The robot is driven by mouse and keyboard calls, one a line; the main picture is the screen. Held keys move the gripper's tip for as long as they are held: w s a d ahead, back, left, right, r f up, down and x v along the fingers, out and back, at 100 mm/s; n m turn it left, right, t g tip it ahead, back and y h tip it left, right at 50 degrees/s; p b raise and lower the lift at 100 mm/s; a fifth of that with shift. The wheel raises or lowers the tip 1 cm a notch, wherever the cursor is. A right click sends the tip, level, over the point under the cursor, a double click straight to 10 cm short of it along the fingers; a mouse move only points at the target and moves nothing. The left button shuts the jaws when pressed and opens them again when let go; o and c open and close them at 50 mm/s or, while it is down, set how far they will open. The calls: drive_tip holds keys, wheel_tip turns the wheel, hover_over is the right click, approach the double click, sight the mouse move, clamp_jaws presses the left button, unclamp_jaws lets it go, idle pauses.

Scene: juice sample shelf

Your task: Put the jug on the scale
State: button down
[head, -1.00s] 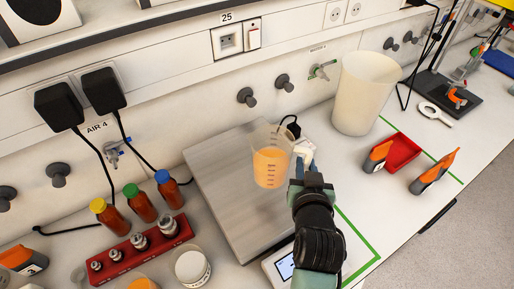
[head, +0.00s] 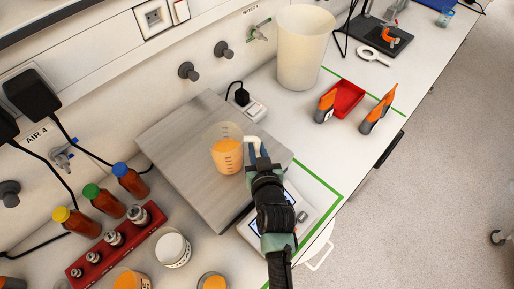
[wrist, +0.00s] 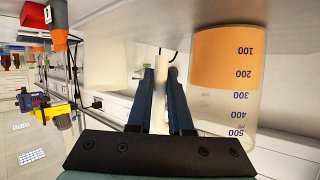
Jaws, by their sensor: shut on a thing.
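The jug (head: 227,153) is clear, with orange juice in its lower part and a pale handle on its right side. It is upright over the right-hand middle of the scale's broad grey metal plate (head: 180,135). My gripper (head: 257,158) is shut on the handle, from the right and front. In the wrist view, the handle (wrist: 158,92) shows between the fingers and the jug (wrist: 225,80) appears inverted, with blue volume marks. Its base is at or very close to the plate; I cannot tell if it touches. My arm partly hides the scale's display.
A red rack (head: 117,243) and brown bottles with coloured caps (head: 130,181) stand left of the scale. A large white bucket (head: 303,50), a red tray (head: 346,98) and orange-grey things (head: 377,112) are to the right.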

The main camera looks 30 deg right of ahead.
drive_tip(key=c, duration=1.3)
unclamp_jaws()
drive_tip(key=shift+f, duration=0.2)
drive_tip(key=o, duration=0.5)
drive_tip(key=shift+r, duration=0.1)
drive_tip(key=shift+c, duration=0.2)
drive_tip(key=shift+r, duration=0.1)
